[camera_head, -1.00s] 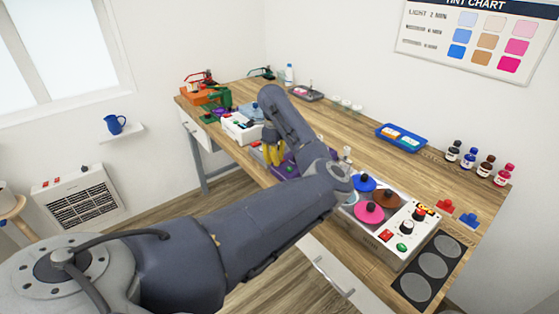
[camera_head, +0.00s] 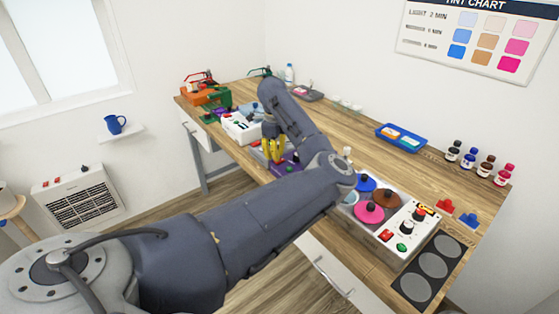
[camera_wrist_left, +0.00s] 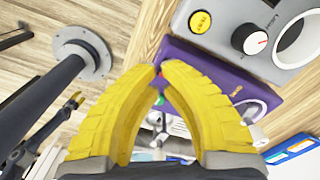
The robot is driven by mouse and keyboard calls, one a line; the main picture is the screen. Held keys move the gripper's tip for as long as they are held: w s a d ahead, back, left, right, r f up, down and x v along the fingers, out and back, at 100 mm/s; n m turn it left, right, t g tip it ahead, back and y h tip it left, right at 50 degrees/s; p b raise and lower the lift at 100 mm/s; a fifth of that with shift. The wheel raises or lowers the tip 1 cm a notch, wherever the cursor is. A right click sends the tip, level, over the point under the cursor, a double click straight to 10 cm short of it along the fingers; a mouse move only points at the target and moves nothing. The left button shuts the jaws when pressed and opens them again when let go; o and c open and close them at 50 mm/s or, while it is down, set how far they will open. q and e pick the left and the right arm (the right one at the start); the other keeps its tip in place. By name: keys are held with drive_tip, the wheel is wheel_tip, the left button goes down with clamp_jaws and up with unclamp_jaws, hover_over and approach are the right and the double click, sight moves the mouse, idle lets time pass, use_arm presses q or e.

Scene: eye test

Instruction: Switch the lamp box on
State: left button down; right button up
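My left gripper (camera_head: 274,158) hangs over the bench's boxes, and its two yellow fingertips are nearly together in the left wrist view (camera_wrist_left: 160,68), with nothing seen held. A purple box (camera_head: 287,166) lies just below and beside the fingers; it also shows in the left wrist view (camera_wrist_left: 205,62), with a light round part and a small label. Small red and green spots show between the fingers. A grey box (camera_wrist_left: 288,72) with a yellow button (camera_wrist_left: 200,21) and a dial (camera_wrist_left: 250,39) is next to it. I cannot read which box is the lamp box. My right gripper is not in view.
A panel with coloured discs, knobs and red and green buttons (camera_head: 395,240) is at the right. A blue tray (camera_head: 402,149) and several bottles stand at the back.

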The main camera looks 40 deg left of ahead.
use_arm(q)
drive_tip(key=shift+r, duration=2.15)
drive_tip(key=c, duration=2.1)
unclamp_jaws()
drive_tip(key=shift+r, duration=0.1)
clamp_jaws()
drive_tip(key=shift+w+d+r, duration=0.1)
drive_tip(key=shift+w+r, duration=0.15)
drive_tip(key=shift+r, duration=0.3)
drive_tip(key=shift+w+d+r, duration=0.1)
drive_tip(key=shift+w+r, duration=0.1)
drive_tip(key=shift+r, duration=0.3)
drive_tip(key=n, duration=0.6)
drive_tip(key=shift+s+a, duration=0.1)
drive_tip(key=shift+s, duration=0.15)
drive_tip(key=shift+f, duration=2.6)
